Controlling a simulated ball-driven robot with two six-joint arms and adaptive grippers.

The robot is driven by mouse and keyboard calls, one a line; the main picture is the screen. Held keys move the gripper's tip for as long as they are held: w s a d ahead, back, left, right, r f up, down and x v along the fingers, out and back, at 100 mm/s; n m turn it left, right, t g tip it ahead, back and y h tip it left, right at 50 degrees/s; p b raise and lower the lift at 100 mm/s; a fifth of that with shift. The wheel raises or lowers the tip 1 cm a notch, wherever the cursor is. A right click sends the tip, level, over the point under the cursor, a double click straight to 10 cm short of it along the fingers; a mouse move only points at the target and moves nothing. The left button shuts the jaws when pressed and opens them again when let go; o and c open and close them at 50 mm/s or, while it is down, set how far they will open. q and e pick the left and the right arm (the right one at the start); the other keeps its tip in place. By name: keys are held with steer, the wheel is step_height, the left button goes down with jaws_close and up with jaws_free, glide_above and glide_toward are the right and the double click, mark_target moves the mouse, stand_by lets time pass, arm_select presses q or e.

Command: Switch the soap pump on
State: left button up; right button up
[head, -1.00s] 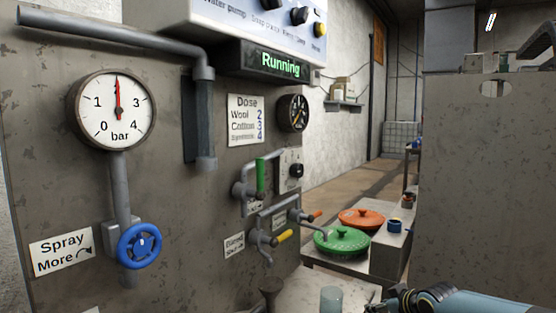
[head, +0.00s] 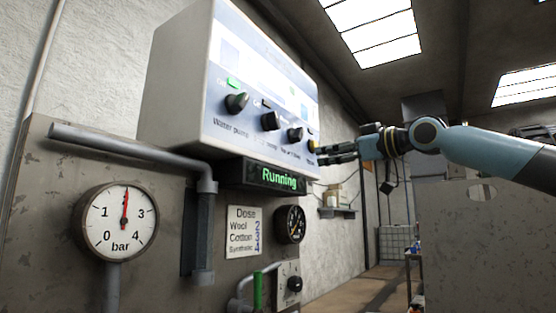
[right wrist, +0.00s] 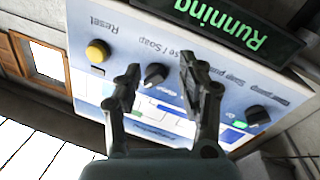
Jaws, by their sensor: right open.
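The control panel (head: 262,60) hangs on the wall unit, with a row of dark knobs along its lower edge. The soap pump knob (head: 271,120) is second from the left, beside the water pump knob (head: 237,102). My right gripper (head: 322,154) is open and empty by the panel's right end. In the right wrist view, which is upside down, the open fingers (right wrist: 160,68) stand either side of the rinse/soap knob (right wrist: 154,74); contact cannot be told. My left gripper is out of view.
A yellow reset button (right wrist: 97,51) is beside the rinse/soap knob. The display (head: 277,177) under the panel reads "Running". A grey pipe (head: 130,145), a pressure gauge (head: 120,221) and a dose card (head: 243,232) are below. Space right of the panel is open.

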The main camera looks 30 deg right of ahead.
mark_target(277, 118)
steer(key=s+a+r+n+g+y, duration=0.1)
steer(key=s+a+r+n+y, duration=0.2)
steer(key=s+a+r, duration=0.5)
steer(key=p+x, duration=0.2)
steer(key=p, duration=0.2)
steer(key=p+x, duration=0.3)
steer(key=p, duration=0.1)
steer(key=p+x, duration=0.2)
steer(key=p, duration=0.2)
steer(key=shift+w+a+f, duration=0.1)
steer(key=shift+a+f, duration=0.3)
steer(key=shift+a, duration=0.05)
steer(key=p+x, duration=0.2)
steer(key=shift+w+f, duration=0.15)
steer(key=shift+w, duration=0.15)
steer(key=shift+x, duration=0.85)
steer(key=shift+a+f, duration=0.1)
steer(key=shift+f, duration=0.1)
steer(key=shift+c, duration=0.5)
jaws_close()
